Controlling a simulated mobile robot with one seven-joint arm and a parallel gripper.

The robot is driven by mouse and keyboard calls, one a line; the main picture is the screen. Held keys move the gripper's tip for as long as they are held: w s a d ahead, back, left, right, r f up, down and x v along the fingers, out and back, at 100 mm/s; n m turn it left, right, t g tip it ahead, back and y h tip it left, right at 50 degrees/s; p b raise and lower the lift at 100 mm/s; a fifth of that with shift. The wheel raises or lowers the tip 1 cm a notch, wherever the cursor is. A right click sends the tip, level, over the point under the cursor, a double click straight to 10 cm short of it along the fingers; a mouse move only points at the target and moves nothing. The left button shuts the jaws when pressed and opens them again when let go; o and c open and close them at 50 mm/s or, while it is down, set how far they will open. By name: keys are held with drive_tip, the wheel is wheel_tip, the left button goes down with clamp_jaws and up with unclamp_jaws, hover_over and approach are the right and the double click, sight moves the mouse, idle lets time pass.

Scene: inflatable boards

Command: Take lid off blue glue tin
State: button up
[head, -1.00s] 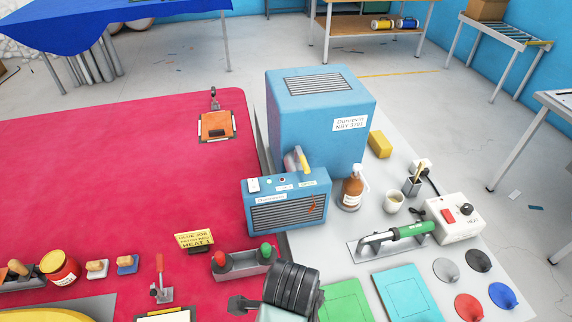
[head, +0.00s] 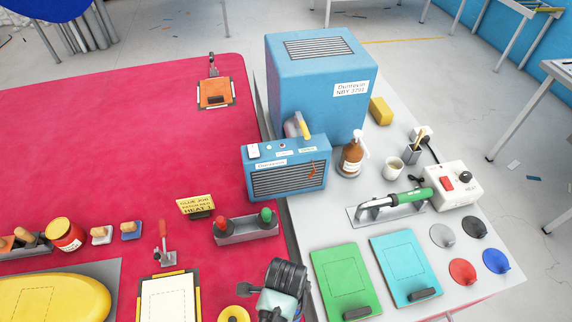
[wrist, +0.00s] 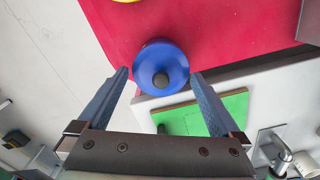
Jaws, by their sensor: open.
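My gripper (wrist: 160,74) is open, with one finger on each side of the lid and visible gaps between. Whether the fingertips are at lid height is unclear. In the head view my arm hides most of this spot at the bottom edge, and my fingers do not show.
A green board (head: 345,283) lies right of the arm, with a cyan board (head: 404,266) beyond. A yellow round thing (head: 234,315) and a clipboard (head: 168,298) are on the left. A tray with red and green knobs (head: 247,232) stands behind. The red table's middle (head: 120,150) is clear.

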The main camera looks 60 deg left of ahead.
drive_tip(key=shift+f, duration=0.1)
drive_tip(key=shift+c, duration=0.3)
drive_tip(key=shift+s, duration=0.1)
drive_tip(key=c, duration=1.4)
drive_tip(key=shift+d, duration=0.1)
